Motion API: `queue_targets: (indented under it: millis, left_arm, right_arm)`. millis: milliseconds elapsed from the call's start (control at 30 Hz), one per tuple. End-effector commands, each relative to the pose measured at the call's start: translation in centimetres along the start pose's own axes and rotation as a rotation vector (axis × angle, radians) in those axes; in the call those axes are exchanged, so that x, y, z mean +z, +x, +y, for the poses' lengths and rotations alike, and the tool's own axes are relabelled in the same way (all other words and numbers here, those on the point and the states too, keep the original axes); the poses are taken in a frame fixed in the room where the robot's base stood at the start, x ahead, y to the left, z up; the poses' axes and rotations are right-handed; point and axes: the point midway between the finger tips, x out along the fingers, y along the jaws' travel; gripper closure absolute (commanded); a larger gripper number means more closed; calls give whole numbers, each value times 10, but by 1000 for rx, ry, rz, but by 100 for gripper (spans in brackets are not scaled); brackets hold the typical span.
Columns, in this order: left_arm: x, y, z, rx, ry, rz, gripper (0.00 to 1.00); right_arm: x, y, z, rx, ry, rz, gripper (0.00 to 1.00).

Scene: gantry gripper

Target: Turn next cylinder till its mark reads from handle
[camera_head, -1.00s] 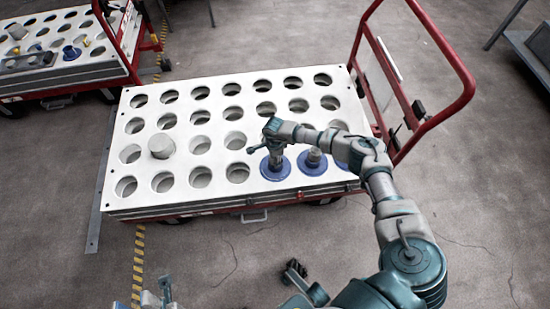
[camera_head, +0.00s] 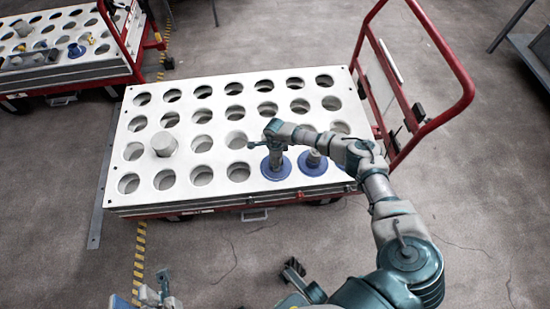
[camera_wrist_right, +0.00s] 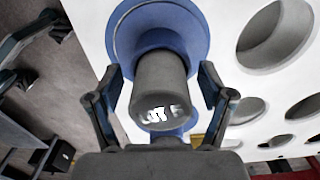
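In the head view a grey cylinder with a blue flange (camera_head: 276,172) stands in the cart's front row. A second flanged cylinder (camera_head: 313,163) stands just right of it. My right gripper (camera_head: 268,138) is at the first cylinder, partly hidden by its own wrist. In the right wrist view its fingers (camera_wrist_right: 160,85) flank the grey cylinder (camera_wrist_right: 160,88), with small gaps showing, so it looks open. White letters like "LOT F" (camera_wrist_right: 160,113) appear upright on the cylinder's end, their bottoms toward the handle side. My left gripper (camera_head: 158,292) is low at the picture's bottom left, cut off.
The white cart top (camera_head: 215,122) has many round holes, mostly empty. The red handle (camera_head: 455,75) rises at the cart's right end. Another cart (camera_head: 75,75) stands at upper left. The floor in front is clear.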

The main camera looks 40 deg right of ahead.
Motion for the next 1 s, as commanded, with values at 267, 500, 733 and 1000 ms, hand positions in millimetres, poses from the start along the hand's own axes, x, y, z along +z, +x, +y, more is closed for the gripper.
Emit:
queue_targets:
  millis: [267,500,733,1000]
  left_arm:
    - [-1,1,0,0,0,2,60]
    - [-2,1,0,0,0,2,60]
    - [-1,1,0,0,0,2,60]
    - [-1,1,0,0,0,2,60]
  right_arm:
    - [0,-9,-1,-4,0,-2,19]
    - [0,-55,-2,-5,0,-5,19]
    - [0,-101,-2,-3,0,-3,19]
    - [0,-120,-2,0,0,-2,19]
